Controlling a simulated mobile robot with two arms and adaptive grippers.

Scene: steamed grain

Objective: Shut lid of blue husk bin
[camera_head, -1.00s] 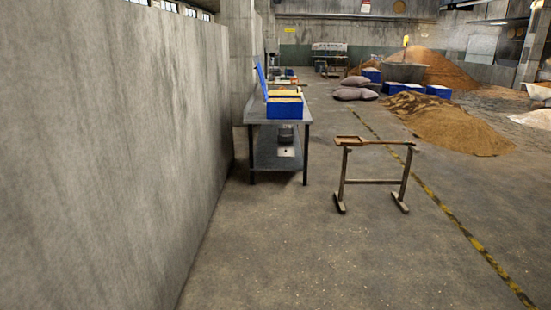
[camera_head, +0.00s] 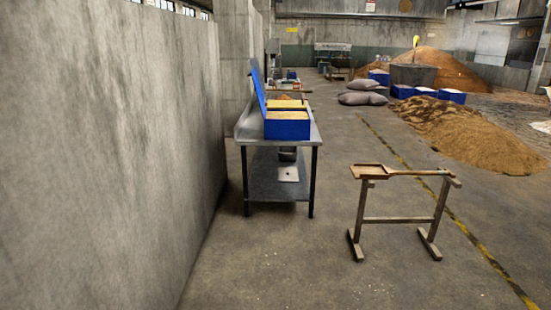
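The blue husk bin (camera_head: 287,130) stands on a grey metal table (camera_head: 306,137) by the left wall. Its blue lid (camera_head: 258,85) stands up, open, on the bin's left side. Yellowish-tan material (camera_head: 288,115) shows at the bin's top. A second yellowish top shows just behind it; I cannot tell whether it belongs to the same bin. The table is some way ahead of me. Neither of my grippers is in view.
A wooden stand (camera_head: 402,219) with a wooden shovel (camera_head: 400,171) on it stands right of the table. A concrete wall (camera_head: 110,150) runs along the left. Sacks (camera_head: 362,95), blue boxes (camera_head: 440,94) and a grain pile (camera_head: 465,130) lie farther back. The floor before the table is clear.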

